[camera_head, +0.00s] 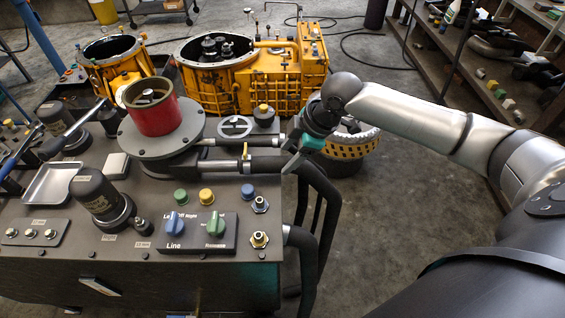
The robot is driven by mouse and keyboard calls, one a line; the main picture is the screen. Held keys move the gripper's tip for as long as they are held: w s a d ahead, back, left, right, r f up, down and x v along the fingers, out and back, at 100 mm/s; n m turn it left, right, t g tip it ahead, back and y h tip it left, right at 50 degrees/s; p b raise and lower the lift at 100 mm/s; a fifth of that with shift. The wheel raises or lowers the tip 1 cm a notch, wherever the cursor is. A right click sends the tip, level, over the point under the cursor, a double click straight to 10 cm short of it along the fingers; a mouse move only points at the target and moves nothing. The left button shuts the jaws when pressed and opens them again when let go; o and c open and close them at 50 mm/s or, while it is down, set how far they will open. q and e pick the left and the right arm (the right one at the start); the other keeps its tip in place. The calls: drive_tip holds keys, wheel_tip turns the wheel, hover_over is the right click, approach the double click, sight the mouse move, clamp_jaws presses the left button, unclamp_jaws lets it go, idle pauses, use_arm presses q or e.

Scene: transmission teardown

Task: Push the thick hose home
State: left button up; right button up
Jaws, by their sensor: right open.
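A thick black hose (312,178) runs along the right end of the dark test bench (60,275), with its upper part level at the bench edge and its lower part bending down outside. A second black hose end (297,236) sits at the bench's front right corner. My right gripper (292,160) comes in from the right, open, just above the upper hose's bend. Its fingers are dark and small, so I cannot tell whether they touch the hose. How far the hose sits on its fitting is not clear. My left gripper is not in view.
A red cylinder (153,107) stands on a grey round flange on the bench. Knobs on a switch panel (190,235) and brass fittings (260,239) lie near the front. Yellow housings (285,78) stand behind.

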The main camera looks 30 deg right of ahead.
sight(283, 160)
drive_tip(key=shift+x, duration=1.8)
clamp_jaws()
drive_tip(key=shift+r, duration=0.1)
